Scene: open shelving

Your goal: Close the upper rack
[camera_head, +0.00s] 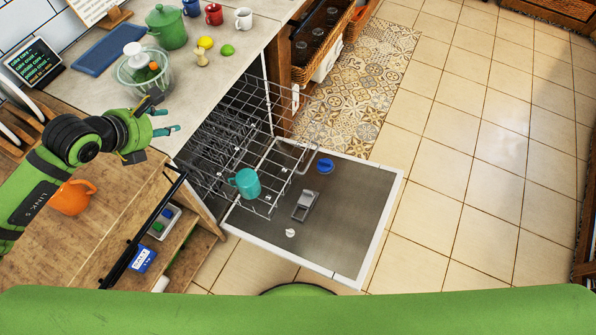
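The dishwasher stands under the counter with its door (345,215) folded down flat. A wire rack (285,165) sticks out of the opening over the inner side of the door. A teal mug (245,182) shows at its front left part. More wire racking (215,140) shows deeper in the opening, partly hidden by the counter edge. I cannot clearly tell the upper rack from the lower one. My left gripper (171,120) is above the counter's front edge, left of the racks and apart from them. Its fingers are spread and hold nothing. My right gripper is out of view.
On the counter are a glass bowl (143,72), a green pot (167,27), mugs and fruit. An open drawer (160,240) lies below my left arm, left of the door. A basket shelf (318,45) stands behind the dishwasher. The tiled floor (470,170) at right is clear.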

